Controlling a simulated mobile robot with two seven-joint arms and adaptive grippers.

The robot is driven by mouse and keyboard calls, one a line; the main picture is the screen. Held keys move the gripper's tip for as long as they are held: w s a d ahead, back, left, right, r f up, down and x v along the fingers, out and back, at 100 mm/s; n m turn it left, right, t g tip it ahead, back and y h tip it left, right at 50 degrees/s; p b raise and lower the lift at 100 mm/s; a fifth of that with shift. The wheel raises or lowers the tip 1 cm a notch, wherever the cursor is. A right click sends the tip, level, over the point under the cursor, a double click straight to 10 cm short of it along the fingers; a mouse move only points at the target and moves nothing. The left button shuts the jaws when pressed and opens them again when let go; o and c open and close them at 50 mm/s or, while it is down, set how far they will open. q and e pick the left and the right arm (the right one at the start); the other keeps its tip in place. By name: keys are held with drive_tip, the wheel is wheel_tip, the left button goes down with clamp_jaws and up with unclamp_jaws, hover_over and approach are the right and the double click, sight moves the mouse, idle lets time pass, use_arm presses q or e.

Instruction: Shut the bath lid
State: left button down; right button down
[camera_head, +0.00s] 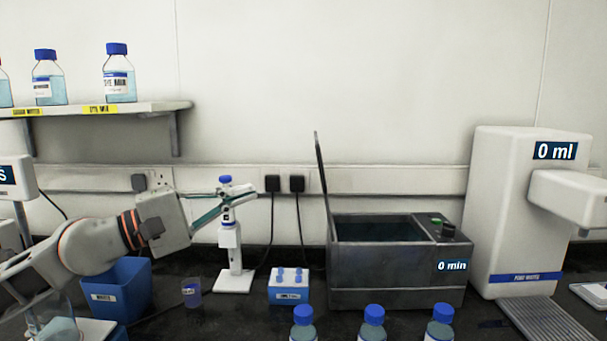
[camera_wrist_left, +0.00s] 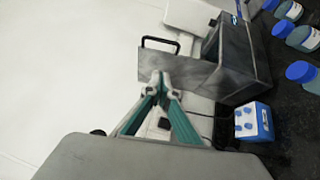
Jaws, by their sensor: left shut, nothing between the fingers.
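The bath (camera_head: 385,299) is a grey metal box on the dark bench with an open top and a "0 min" display. Its lid (camera_head: 322,180) stands about upright at the bath's left edge, seen nearly edge-on. In the left wrist view the lid (camera_wrist_left: 203,73) is a grey panel with a black handle (camera_wrist_left: 160,41). My left gripper (camera_head: 253,194) is shut and empty, left of the lid with a gap between them. In the wrist view its fingertips (camera_wrist_left: 161,80) overlap the lid's lower edge. My right gripper is not in view.
A white pipette stand (camera_head: 234,281) stands behind the gripper, and a blue rack (camera_head: 289,292) sits left of the bath. Several blue-capped bottles (camera_head: 372,328) stand in front of the bath. A white dispenser (camera_head: 515,210) stands at its right. The space above the bath is clear.

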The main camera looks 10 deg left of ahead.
sight(324, 184)
use_arm(q)
drive_tip(key=w+d+r+p, duration=0.2)
drive_tip(key=w+d+p, duration=0.2)
drive_tip(key=d, duration=0.6)
drive_tip(key=shift+w+p, duration=0.35)
drive_tip(key=shift+w, duration=0.65)
drive_tip(key=shift+w, duration=0.1)
